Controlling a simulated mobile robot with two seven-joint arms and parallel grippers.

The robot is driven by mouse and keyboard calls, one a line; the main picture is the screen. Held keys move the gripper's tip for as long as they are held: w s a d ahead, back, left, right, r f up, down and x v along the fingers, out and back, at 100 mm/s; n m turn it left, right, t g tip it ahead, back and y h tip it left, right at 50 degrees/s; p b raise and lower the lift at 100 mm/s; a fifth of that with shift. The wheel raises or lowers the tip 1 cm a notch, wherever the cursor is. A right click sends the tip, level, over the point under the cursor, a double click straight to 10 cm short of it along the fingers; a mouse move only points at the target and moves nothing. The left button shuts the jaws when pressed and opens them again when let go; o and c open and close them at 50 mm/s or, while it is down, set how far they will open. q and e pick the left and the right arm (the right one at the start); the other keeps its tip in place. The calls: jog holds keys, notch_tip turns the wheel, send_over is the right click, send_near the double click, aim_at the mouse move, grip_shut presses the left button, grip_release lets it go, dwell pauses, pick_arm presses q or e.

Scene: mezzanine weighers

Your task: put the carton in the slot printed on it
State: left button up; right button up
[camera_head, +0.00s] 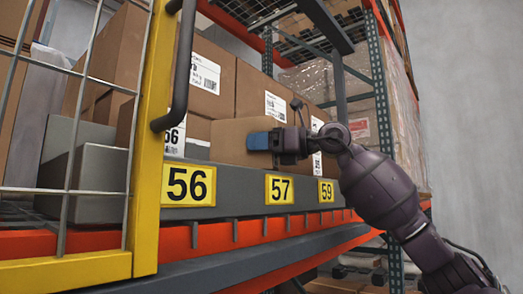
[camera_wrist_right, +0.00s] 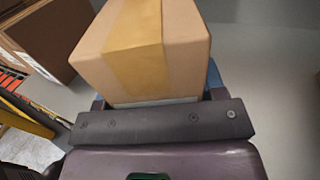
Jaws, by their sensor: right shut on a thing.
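A plain brown carton (camera_head: 230,142) is held above the shelf's grey front rail, around the 56 and 57 plates. In the right wrist view the carton (camera_wrist_right: 145,50) has a tan tape strip and sits between blue fingers. My right gripper (camera_head: 262,141) reaches in from the right and is shut on this carton. I cannot read a printed number on the held carton. The yellow plates read 56 (camera_head: 188,185), 57 (camera_head: 279,189) and 59 (camera_head: 326,191). My left gripper is not in view.
Labelled cartons (camera_head: 212,75) are stacked behind. A label reading 56 (camera_head: 174,140) shows beside the yellow post (camera_head: 152,140). A dark bar handle (camera_head: 180,75) and wire mesh gate (camera_head: 75,130) stand left. Grey boxes (camera_head: 95,180) sit behind the mesh. A wrapped pallet load (camera_head: 400,110) stands right.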

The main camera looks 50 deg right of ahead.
jog(key=shift+f, duration=0.1)
jog(key=shift+f, duration=0.1)
jog(key=shift+f, duration=0.1)
jog(key=o, duration=1.2)
